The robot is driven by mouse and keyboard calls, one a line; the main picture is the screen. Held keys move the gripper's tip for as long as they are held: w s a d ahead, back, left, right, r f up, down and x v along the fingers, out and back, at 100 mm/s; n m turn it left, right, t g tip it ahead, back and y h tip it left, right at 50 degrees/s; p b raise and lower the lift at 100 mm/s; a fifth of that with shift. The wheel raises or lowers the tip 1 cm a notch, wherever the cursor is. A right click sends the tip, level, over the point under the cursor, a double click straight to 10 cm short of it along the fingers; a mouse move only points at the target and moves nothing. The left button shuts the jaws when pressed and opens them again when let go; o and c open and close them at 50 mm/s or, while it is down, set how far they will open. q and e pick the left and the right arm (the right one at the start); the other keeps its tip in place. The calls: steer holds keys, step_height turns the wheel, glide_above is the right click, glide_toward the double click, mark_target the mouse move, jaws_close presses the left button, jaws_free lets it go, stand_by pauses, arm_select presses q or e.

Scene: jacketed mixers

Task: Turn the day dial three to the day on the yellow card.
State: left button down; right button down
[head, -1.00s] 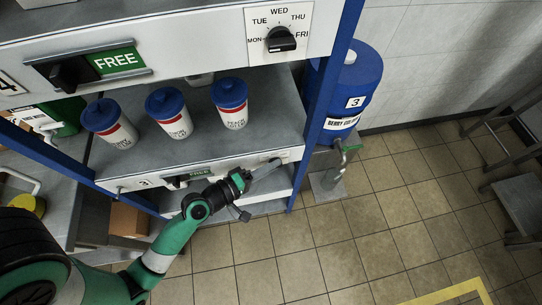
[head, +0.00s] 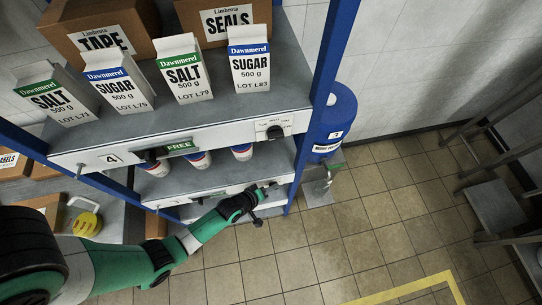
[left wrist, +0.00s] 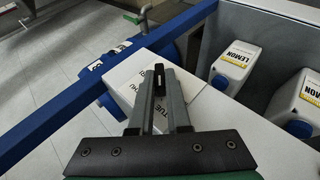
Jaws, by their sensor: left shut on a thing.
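My left gripper (head: 266,187) is at the right end of the lower shelf's front panel (head: 215,193). In the left wrist view its two grey fingers (left wrist: 159,85) are shut on the black knob of the day dial (left wrist: 159,70). The dial's white plate (left wrist: 128,78) shows around the fingers, with parts of TUE and THU readable. The fingers hide the rest of the plate, and I cannot tell which day the knob points to. I see no yellow card in these views. My right gripper is not in view.
Above is panel 4 with its own dial (head: 275,132) and a green FREE sign (head: 180,146). Salt and sugar cartons (head: 184,75) stand on the upper shelf. A blue post (head: 318,110) and blue drum (head: 333,120) are to the right.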

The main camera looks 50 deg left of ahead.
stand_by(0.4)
arm_select(q)
steer(key=c, duration=0.9)
jaws_free()
steer(key=p+v, duration=0.4)
steer(key=v, duration=0.7)
steer(key=shift+s+d+r, duration=0.1)
steer(key=shift+s+r, duration=0.05)
steer(key=shift+r, duration=0.1)
